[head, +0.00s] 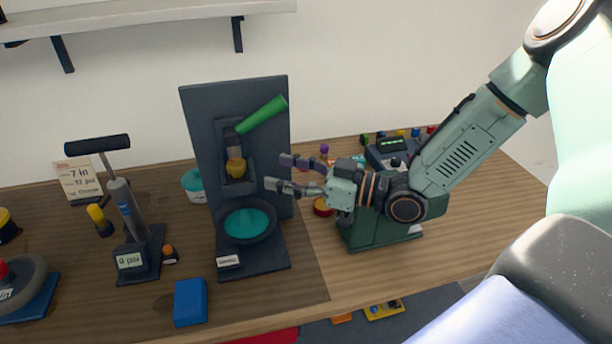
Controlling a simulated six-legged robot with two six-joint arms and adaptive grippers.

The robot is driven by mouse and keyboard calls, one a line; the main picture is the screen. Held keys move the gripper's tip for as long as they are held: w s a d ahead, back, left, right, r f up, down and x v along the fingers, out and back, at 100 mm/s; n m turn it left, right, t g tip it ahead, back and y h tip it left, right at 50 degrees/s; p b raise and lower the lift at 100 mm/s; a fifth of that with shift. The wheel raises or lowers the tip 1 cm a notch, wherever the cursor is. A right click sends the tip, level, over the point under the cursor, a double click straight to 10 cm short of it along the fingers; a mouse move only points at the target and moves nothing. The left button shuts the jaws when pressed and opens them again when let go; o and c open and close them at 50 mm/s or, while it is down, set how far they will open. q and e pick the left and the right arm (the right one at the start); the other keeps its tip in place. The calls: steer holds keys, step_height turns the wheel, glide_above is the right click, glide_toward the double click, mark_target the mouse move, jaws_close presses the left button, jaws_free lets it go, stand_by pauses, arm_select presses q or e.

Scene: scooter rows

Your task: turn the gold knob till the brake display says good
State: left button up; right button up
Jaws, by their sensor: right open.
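The gold knob (235,168) sits in a dark housing on an upright dark panel (273,118), below a green lever (262,114). A small pale display (228,261) is on the panel's foot; its text is too small to read, and I cannot tell if it is the brake display. My right gripper (276,172) comes in from the right. Its fingers are apart and empty, pointing left toward the knob. In the picture a short gap separates the fingertips from the knob. My left gripper is not in view.
A teal disc (246,224) is at the panel's foot. A pump (122,205) with a "0 psi" display (130,261) and a card (80,180) stand left. A blue block (190,302) lies in front. A green box (380,234) is under my right gripper.

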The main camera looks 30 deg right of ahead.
steer(key=shift+v, duration=2)
steer(key=shift+s, duration=0.1)
